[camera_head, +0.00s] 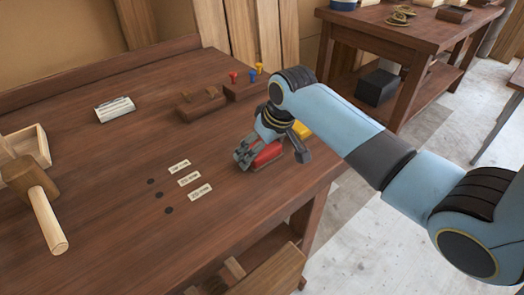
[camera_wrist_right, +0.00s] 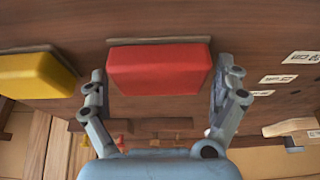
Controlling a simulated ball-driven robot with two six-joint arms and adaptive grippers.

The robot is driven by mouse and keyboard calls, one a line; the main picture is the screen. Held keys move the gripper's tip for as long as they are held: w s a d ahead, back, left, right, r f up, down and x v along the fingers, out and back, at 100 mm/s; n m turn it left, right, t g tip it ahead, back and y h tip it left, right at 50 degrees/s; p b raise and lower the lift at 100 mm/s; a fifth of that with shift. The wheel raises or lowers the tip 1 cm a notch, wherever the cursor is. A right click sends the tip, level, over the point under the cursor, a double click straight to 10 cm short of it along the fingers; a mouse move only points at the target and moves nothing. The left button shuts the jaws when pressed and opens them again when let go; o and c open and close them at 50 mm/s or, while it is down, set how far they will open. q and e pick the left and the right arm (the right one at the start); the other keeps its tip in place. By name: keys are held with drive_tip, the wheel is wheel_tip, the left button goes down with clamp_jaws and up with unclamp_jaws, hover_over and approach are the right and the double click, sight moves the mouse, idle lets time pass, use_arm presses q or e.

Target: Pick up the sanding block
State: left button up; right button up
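A red block (camera_head: 267,155) with a thin dark base lies near the right edge of the workbench (camera_head: 130,240). In the right wrist view the red block (camera_wrist_right: 158,68) sits between the two fingers of my right gripper (camera_wrist_right: 158,98). The fingers are spread, one along each short end, with very little gap; I cannot see clear contact. In the head view my right gripper (camera_head: 256,152) is down over the block and hides part of it. A yellow block (camera_head: 301,130) lies just beyond; it also shows in the wrist view (camera_wrist_right: 38,75). My left gripper is out of view.
A wooden mallet (camera_head: 42,205) and an open wooden box (camera_head: 28,147) are at the left. A grey-white block (camera_head: 115,109) lies farther back. Brown holders (camera_head: 201,104) with small coloured pieces stand behind the red block. Paper labels (camera_head: 189,179) lie in the middle.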

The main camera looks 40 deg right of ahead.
drive_tip(key=c, duration=0.9)
drive_tip(key=shift+o, duration=0.2)
drive_tip(key=shift+r, duration=0.45)
drive_tip(key=r, duration=0.3)
drive_tip(key=shift+s+d+r, duration=0.3)
drive_tip(key=s+d+r, duration=0.5)
drive_tip(key=s+r, duration=0.1)
drive_tip(key=s, duration=0.3)
drive_tip(key=shift+d+r, duration=0.3)
drive_tip(key=shift+d, duration=0.1)
